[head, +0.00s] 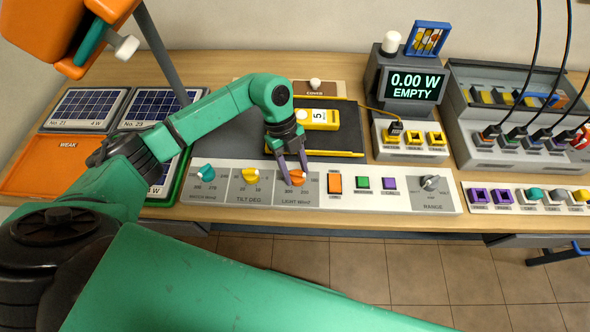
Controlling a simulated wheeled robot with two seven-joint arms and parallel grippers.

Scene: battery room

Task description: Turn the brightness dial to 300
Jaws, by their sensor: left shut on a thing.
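The brightness dial is the orange knob (297,177) on the panel section marked LIGHT W/m2, on the long pale control panel (390,208) along the bench's front edge. My left gripper (293,177) reaches down to it from above, with its two dark fingers around the knob. It is shut on the knob. The fingers cover part of the knob and its scale, so I cannot tell which number it points to. The display (411,85) reads 0.00 W and EMPTY. My right gripper is not in view.
A yellow TILT DEG. knob (250,174) and a teal knob (206,173) are to the left. An orange switch (335,183), green button (362,183), purple button (389,183) and grey RANGE knob (430,183) are to the right. A yellow meter (318,119) lies behind on a dark mat.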

